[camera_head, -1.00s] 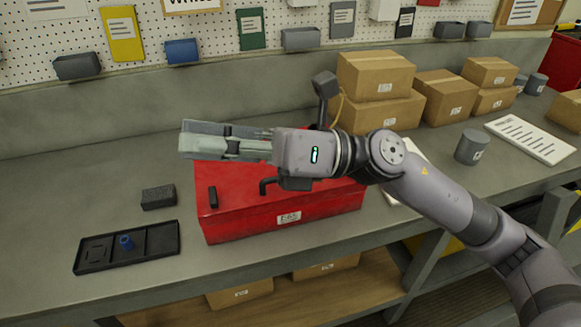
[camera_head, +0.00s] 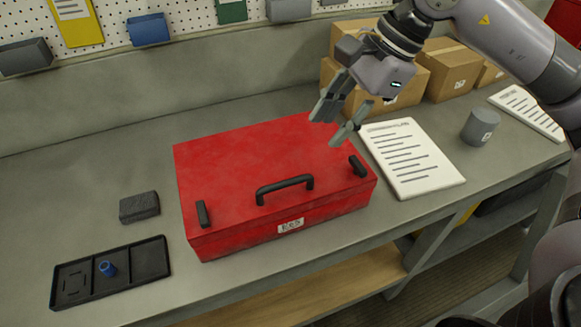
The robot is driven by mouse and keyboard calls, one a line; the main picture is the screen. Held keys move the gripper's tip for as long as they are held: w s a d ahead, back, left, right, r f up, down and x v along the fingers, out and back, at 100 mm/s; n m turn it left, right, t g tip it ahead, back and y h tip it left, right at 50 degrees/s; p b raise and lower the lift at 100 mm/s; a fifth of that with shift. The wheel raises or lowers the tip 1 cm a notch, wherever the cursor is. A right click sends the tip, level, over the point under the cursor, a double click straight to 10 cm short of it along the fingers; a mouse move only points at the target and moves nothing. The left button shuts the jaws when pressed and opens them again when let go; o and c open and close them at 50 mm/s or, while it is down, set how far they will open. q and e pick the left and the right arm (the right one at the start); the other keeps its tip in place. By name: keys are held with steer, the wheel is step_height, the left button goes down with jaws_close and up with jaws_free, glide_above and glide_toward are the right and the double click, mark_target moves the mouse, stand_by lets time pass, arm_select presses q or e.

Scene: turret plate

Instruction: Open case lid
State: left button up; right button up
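The red case (camera_head: 255,155) sits on the grey workbench with its lid shut. A black handle (camera_head: 284,186) is on its front top edge, with a black latch at the left (camera_head: 203,214) and another at the right (camera_head: 357,166). A white label (camera_head: 291,226) is on its front. My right gripper (camera_head: 334,132) is open and empty. It hangs above the back right part of the lid, fingers pointing down, close to the right latch but apart from it. My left gripper is not in view.
A black tray (camera_head: 140,264) with a blue cylindrical part (camera_head: 107,268) lies at the front left. A dark grey block (camera_head: 139,207) is behind it. A document (camera_head: 409,157) lies right of the case, with a grey cup (camera_head: 479,126) beyond. Cardboard boxes (camera_head: 447,72) stand behind.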

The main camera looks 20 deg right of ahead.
steer(key=s+x, duration=0.1)
steer(key=x, duration=0.3)
steer(key=p, duration=0.3)
glide_above(288, 181)
steer(key=s+d, duration=0.1)
steer(key=d, duration=0.1)
step_height(288, 181, down, 6)
steer(key=x, duration=0.3)
steer(key=shift+d+f, duration=0.1)
steer(key=shift+f, duration=0.4)
steer(key=shift+w+f+p, duration=0.1)
steer(key=shift+f+p, duration=0.1)
steer(key=shift+p, duration=0.1)
steer(key=shift+f, duration=0.15)
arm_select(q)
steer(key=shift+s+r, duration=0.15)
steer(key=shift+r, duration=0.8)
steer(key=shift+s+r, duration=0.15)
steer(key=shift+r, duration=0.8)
arm_select(e)
jaws_close()
